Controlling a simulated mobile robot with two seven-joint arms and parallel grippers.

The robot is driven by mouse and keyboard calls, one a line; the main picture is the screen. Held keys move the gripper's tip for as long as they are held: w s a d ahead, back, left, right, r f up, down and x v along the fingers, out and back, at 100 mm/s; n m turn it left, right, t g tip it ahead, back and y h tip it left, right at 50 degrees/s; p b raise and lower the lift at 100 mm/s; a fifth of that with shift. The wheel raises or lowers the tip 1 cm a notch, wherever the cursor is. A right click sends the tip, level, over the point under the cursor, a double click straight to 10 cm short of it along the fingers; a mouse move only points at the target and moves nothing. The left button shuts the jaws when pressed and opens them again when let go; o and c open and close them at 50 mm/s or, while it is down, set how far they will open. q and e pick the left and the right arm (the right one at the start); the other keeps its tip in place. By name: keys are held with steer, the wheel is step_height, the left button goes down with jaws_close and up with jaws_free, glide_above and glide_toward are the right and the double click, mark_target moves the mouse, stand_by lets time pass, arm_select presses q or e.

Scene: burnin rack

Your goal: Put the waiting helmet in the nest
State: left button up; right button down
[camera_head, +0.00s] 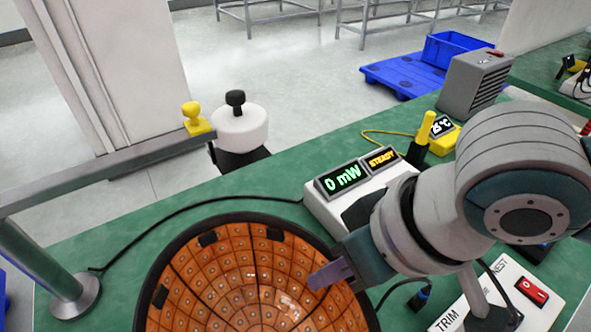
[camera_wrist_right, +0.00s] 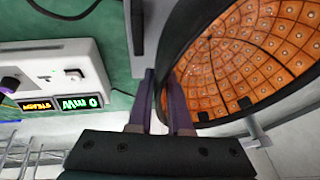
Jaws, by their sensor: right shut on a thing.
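The helmet (camera_head: 245,285) is at the bottom of the head view, its hollow inside facing up. It is lined with orange tiles and has a black rim; its lower part is cut off by the picture edge. My right gripper (camera_head: 322,279) is shut on the rim at its right side. In the right wrist view, the purple fingers (camera_wrist_right: 168,95) straddle the helmet's dark rim, and the orange inside (camera_wrist_right: 250,60) shows at right. I cannot tell whether the helmet is resting on something. The nest itself is not clearly visible. My left gripper is not in view.
A meter (camera_head: 355,195) reads "0 mW" and "STEADY" behind the helmet. A control box (camera_head: 505,290) with a red switch and "NEST" lettering is at right. A grey bar (camera_head: 110,165) on a post stands at left. A black cable (camera_head: 190,207) crosses the green bench.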

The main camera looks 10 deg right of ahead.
steer(key=shift+f, duration=1.45)
steer(key=shift+f+b, duration=0.25)
steer(key=shift+b, duration=0.05)
steer(key=c, duration=0.8)
jaws_free()
steer(key=shift+c, duration=0.2)
steer(key=s+r+t+p, duration=0.1)
steer(key=s+r+p, duration=0.35)
steer(key=r, duration=0.85)
steer(key=s+d+f+m+g+h+b, duration=0.1)
steer(key=s+d+f+h, duration=0.1)
steer(key=s+d, duration=0.5)
steer(key=shift+s+d+f+m+h, duration=0.35)
steer(key=shift+d+h, duration=0.35)
steer(key=shift+d, duration=0.5)
steer(key=shift+r, duration=0.1)
